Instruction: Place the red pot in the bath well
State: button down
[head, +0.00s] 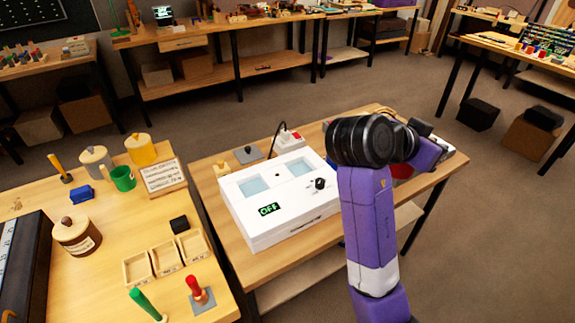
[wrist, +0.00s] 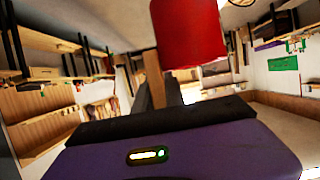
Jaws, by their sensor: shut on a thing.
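The red pot (wrist: 188,35) shows large at the top of the wrist view, cut off by the upper edge. My gripper (wrist: 160,88) is shut on it, at what looks like a tan wooden handle below the red body. The white bath (head: 265,228) stands on the wooden table in the head view. It has two pale blue wells, a left one (head: 254,187) and a right one (head: 300,168), a black knob and a display reading OFF. In the head view my purple arm stands right of the bath and hides my gripper. The pot is clear of the bath's wells.
A red and white device (head: 289,140) with a black cable stands behind the bath. On the left table are a green mug (head: 123,178), lidded jars, a sign, small wooden trays (head: 166,258) and upright-handled tools. Open floor lies to the right of my arm.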

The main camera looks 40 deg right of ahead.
aim_at(301, 174)
jog(key=i, duration=1)
